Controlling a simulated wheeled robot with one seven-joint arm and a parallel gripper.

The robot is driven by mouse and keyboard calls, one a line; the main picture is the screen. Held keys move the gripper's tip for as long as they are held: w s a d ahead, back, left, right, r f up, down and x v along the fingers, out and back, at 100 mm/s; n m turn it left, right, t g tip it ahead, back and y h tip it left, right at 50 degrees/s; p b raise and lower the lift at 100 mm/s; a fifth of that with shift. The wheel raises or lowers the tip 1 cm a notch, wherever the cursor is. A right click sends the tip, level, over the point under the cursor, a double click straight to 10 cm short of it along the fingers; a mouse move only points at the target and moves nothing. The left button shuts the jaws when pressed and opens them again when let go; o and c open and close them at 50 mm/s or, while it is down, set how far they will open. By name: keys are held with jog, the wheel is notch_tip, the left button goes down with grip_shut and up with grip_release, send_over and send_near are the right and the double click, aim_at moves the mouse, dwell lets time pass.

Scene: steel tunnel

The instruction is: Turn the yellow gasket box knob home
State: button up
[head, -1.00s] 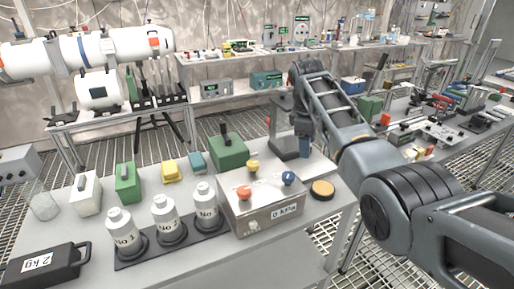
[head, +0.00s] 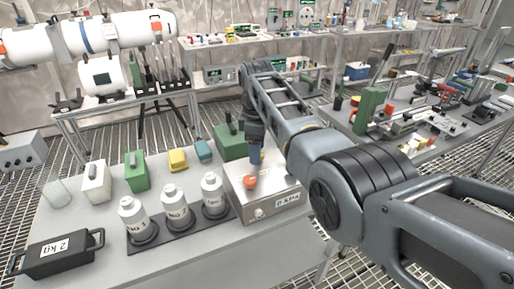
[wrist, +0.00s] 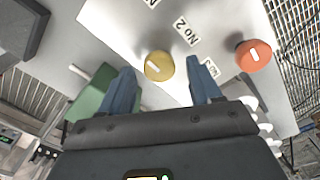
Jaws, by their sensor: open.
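The metal gasket box (head: 268,209) stands on the grey table, its "0 kPa" label facing front. In the wrist view its pale top (wrist: 215,25) carries the yellow knob (wrist: 159,67), which has a white pointer mark and a "No 2" label beside it. My gripper (wrist: 160,70) is open, with a blue finger on each side of the yellow knob; I cannot tell whether they touch it. In the head view my gripper (head: 256,156) points down over the box and hides the yellow and blue knobs. The orange knob (head: 250,182) stands in front of it.
A black 2 kg weight (head: 60,250) lies at front left.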

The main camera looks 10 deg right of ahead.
jog(key=shift+f, duration=0.15)
jog(key=shift+c, duration=0.2)
jog(key=c, duration=1)
jog(key=shift+m, duration=0.3)
